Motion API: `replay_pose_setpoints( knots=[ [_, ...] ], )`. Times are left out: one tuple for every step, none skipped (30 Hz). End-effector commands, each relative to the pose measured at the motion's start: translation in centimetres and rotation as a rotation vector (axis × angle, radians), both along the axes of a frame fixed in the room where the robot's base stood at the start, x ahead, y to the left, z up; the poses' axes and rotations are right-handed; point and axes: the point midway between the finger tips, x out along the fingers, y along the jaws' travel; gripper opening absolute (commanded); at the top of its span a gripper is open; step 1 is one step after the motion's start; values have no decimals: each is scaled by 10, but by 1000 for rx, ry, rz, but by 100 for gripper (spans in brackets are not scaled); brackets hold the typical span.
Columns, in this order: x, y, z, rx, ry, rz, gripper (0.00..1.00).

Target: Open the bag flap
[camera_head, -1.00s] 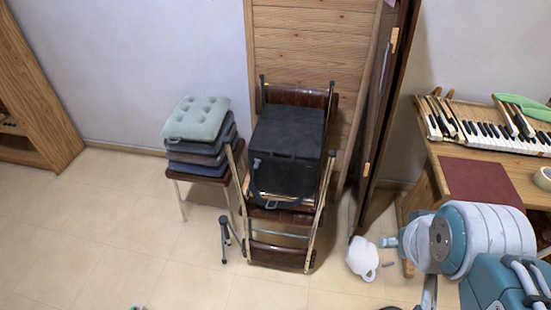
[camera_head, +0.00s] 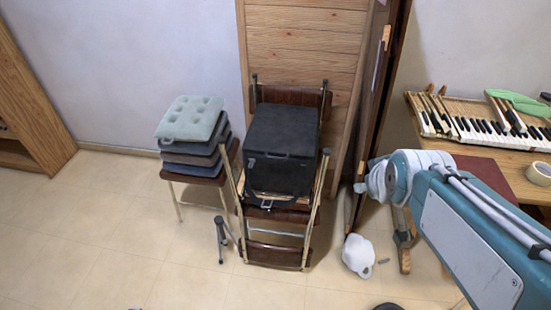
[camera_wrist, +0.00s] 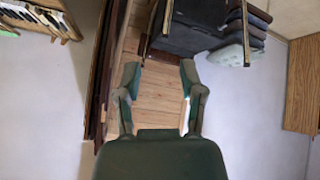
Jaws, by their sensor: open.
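The black bag (camera_head: 284,131) sits on a folding chair with brown back and seat. Its flat top looks closed, and a dark strap with a light buckle (camera_head: 265,207) lies low at its front. In the wrist view the bag (camera_wrist: 190,38) shows inverted at the top, partly cut by the frame edge. My gripper (camera_wrist: 160,76) is open and empty, its two fingers apart with wooden panel behind them. In the head view my arm's end (camera_head: 378,180) is right of the bag and apart from it; the fingers are hard to make out there.
Stacked cushions (camera_head: 192,120) on a stool stand left of the chair. A wooden panel (camera_head: 303,50) is behind it. A desk with piano keys (camera_head: 485,128) is at right. A white object (camera_head: 358,256) lies on the floor. The floor at left is clear.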

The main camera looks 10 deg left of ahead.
Motion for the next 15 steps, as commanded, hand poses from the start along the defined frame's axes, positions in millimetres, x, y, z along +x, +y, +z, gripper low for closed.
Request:
replay_pose_setpoints(
  knots=[
    [18, 6, -7, -26, -18, 46, 51],
    [29, 9, -9, -43, -36, 75, 51],
    [42, 14, -13, -67, -60, 113, 51],
    [53, 18, -16, -85, -79, 141, 51],
    [63, 22, -20, -103, -98, 169, 51],
    [76, 27, -24, -127, -123, 204, 51],
    [85, 31, -28, -145, -142, 231, 51],
    [94, 35, -33, -165, -162, 258, 51],
    [107, 41, -39, -190, -186, 293, 51],
    [115, 46, -44, -209, -206, 319, 51],
    [124, 50, -48, -229, -226, 345, 51],
    [135, 56, -55, -255, -252, 377, 51],
    [143, 61, -61, -275, -272, 403, 51],
    [151, 66, -66, -296, -292, 427, 51],
    [161, 72, -74, -322, -319, 459, 51]
  ],
)
